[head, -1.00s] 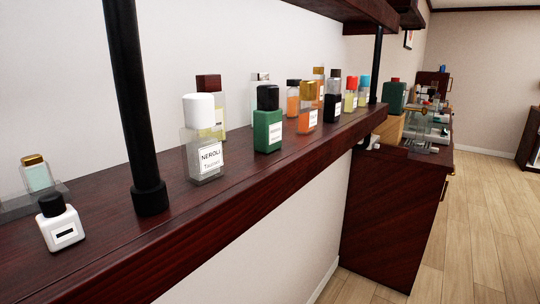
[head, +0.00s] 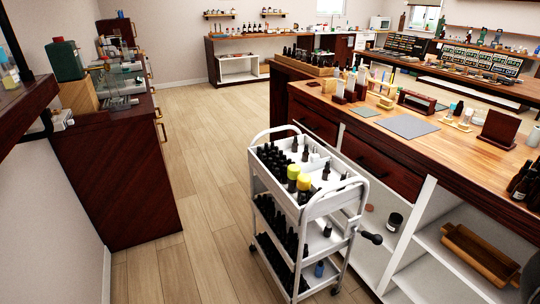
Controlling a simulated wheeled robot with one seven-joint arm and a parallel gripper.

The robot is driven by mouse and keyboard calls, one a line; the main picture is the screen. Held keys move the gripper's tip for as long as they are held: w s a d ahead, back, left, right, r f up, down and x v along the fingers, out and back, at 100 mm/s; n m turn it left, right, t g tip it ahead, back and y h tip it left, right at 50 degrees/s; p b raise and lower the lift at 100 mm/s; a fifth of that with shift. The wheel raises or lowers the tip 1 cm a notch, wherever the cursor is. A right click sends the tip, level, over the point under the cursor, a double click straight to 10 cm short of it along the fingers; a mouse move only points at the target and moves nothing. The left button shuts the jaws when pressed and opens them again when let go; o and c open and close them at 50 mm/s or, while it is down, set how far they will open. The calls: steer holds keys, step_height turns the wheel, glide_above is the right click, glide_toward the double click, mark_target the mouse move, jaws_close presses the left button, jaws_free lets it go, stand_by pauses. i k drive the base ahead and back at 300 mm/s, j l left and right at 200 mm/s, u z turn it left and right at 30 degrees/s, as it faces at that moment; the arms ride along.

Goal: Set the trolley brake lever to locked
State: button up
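A white trolley (head: 262,186) with wheels stands on the wooden floor at the middle of the head view, beside the workbench. Its tiers hold many dark bottles and two with yellow caps. A black-knobbed lever (head: 371,238) sticks out from the trolley's right side, low near the bench; it looks like the brake lever. I cannot tell from here whether it is set to locked. My gripper is not in view.
A wood-topped workbench (head: 459,146) with open white shelves stands close along the trolley's right side. The floor (head: 190,130) between cabinet and trolley is clear.

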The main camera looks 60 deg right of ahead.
mark_target(376, 238)
steer(key=z, duration=1.2)
